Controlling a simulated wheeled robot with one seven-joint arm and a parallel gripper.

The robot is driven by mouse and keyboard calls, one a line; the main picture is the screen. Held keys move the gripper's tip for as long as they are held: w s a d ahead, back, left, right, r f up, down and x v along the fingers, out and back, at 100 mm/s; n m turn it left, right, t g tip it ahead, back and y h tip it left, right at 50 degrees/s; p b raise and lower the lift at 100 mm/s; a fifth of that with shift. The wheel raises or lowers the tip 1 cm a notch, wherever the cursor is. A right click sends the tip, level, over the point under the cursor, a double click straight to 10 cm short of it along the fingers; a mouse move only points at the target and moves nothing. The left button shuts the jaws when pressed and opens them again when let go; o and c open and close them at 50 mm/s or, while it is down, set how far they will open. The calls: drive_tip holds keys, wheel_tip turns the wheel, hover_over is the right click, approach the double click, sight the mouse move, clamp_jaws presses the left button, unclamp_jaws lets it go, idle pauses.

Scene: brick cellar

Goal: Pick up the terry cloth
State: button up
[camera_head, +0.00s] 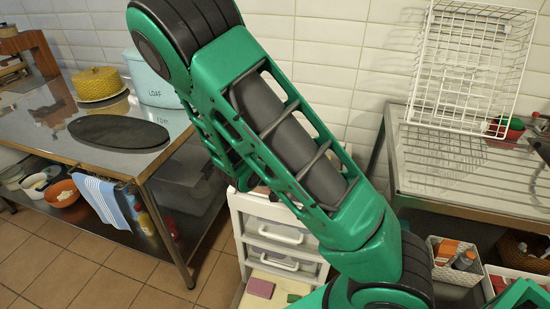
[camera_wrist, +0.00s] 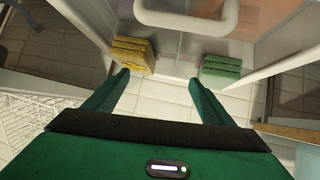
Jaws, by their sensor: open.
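In the wrist view, a yellow folded, layered piece (camera_wrist: 132,55) and a green folded, layered piece (camera_wrist: 220,67) lie apart beside a white drawer unit (camera_wrist: 185,45). They look like folded cloths or sponges; I cannot tell which, if either, is the terry cloth. My gripper (camera_wrist: 160,82) is open and empty, its left fingertip near the yellow piece and its right finger below the green one. In the head view, a blue-and-white striped cloth (camera_head: 104,202) hangs from the left table's front. My arm crosses the middle; my gripper is not visible there.
The drawer unit (camera_head: 286,235) stands between the steel table (camera_head: 75,135) and the sink counter (camera_head: 450,190). A pink block (camera_head: 260,287) lies in its low open part. A white wire rack (camera_head: 472,65) stands on the counter. Tiled floor (camera_head: 100,285) is clear at front left.

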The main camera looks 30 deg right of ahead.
drive_tip(key=w+a+t, duration=0.1)
drive_tip(key=w+a, duration=0.1)
drive_tip(key=w+a+f+n+t, duration=0.1)
drive_tip(key=w+a, duration=0.1)
drive_tip(key=w+a+n+t, duration=0.1)
drive_tip(key=w+a+t, duration=0.1)
drive_tip(key=a, duration=0.1)
drive_tip(key=shift+f+y, duration=0.2)
drive_tip(key=shift+y, duration=0.2)
drive_tip(key=x, duration=1)
drive_tip(key=shift+w+r, duration=0.1)
drive_tip(key=shift+w, duration=0.3)
drive_tip(key=c, duration=1.1)
